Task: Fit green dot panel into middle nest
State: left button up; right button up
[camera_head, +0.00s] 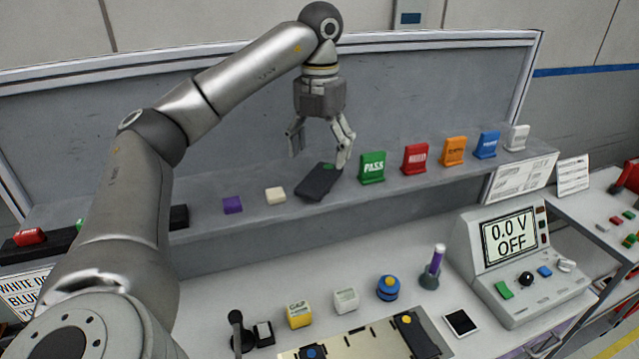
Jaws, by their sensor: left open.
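The green dot panel (317,185) is a dark flat block with a green dot near its far end. It lies on the grey raised shelf, set at a slant. My left gripper (320,156) points down just above it, open and with nothing between its fingers. The right finger is close to the panel's far end; I cannot tell whether it touches. The fixture plate (365,345) is at the bottom edge, partly cut off. A dark panel with a blue dot (311,353) sits at its left and another dark panel (416,335) at its right, with a tan area between them. My right gripper is out of view.
Coloured tags, including a green PASS tag (372,168), stand right of the panel. A white block (275,196) and purple block (232,205) lie to its left. A meter (520,262), a purple-topped flask (433,267) and small blocks stand on the lower bench.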

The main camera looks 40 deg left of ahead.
aim_at(320, 177)
pick_arm(q)
notch_tip(320, 177, down, 2)
jog(key=shift+s+d+f+b, duration=0.15)
jog(key=shift+f+b, duration=0.1)
jog(key=shift+b, duration=0.05)
jog(key=shift+f+p, duration=0.35)
jog(key=shift+f, duration=0.95)
jog(key=c, duration=1.2)
